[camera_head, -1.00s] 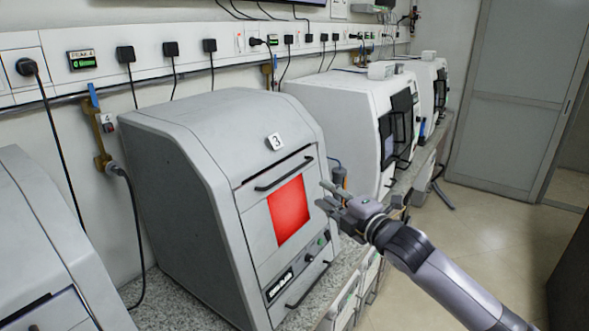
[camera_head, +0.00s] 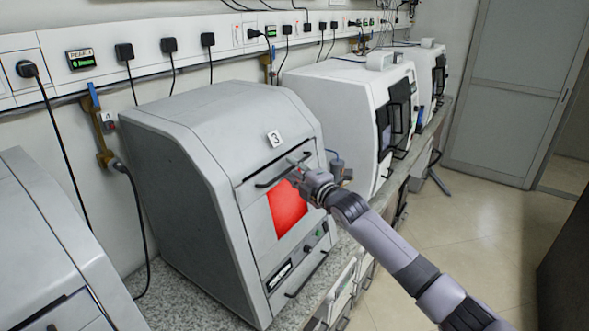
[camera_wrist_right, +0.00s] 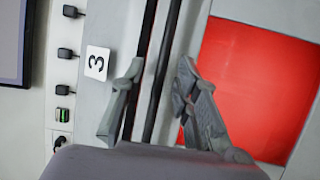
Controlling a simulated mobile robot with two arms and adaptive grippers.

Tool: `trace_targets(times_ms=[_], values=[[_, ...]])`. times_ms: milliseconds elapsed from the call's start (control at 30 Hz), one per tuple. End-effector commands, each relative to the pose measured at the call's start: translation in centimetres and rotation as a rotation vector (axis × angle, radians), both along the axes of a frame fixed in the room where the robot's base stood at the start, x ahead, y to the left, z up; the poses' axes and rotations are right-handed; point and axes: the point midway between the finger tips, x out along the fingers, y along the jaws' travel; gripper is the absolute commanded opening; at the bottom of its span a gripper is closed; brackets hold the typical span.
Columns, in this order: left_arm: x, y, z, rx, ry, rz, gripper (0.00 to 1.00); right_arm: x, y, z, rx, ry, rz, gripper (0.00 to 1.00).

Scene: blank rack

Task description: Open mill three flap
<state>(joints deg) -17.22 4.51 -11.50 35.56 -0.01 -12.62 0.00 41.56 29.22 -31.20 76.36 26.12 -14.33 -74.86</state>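Mill three (camera_head: 180,140) is the grey machine with the "3" label, which also shows in the right wrist view (camera_wrist_right: 97,63). Its front flap (camera_head: 250,200) appears closed, with a red window (camera_head: 284,212) and a dark bar handle (camera_head: 268,182) along its top. My right gripper (camera_head: 296,168) is at the right part of this handle. In the right wrist view the gripper (camera_wrist_right: 160,68) is open, its fingers apart on either side of the dark handle bar (camera_wrist_right: 163,75). I cannot tell whether either finger touches the bar. My left gripper is not in view.
Another grey machine (camera_head: 40,240) stands at the left, close to mill three. White machines (camera_head: 345,100) stand farther along the counter. The granite counter (camera_head: 175,295) runs below them. Cables hang from the wall. Free floor (camera_head: 470,220) lies to the right.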

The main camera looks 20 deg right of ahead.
Motion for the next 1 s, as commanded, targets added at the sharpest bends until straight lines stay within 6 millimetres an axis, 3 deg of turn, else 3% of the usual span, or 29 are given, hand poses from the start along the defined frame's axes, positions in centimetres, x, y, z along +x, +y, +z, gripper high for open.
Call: trace_targets(times_ms=[167, 600, 1000], values=[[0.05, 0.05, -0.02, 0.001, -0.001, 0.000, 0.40, -0.01, 0.01, -0.04, 0.000, 0.000, 0.000, 0.29], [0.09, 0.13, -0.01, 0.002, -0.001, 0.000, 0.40, -0.03, -0.01, -0.05, 0.000, 0.001, 0.000, 0.00], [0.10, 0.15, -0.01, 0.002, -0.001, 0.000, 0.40, -0.04, -0.03, -0.09, -0.001, 0.001, 0.000, 0.00]])
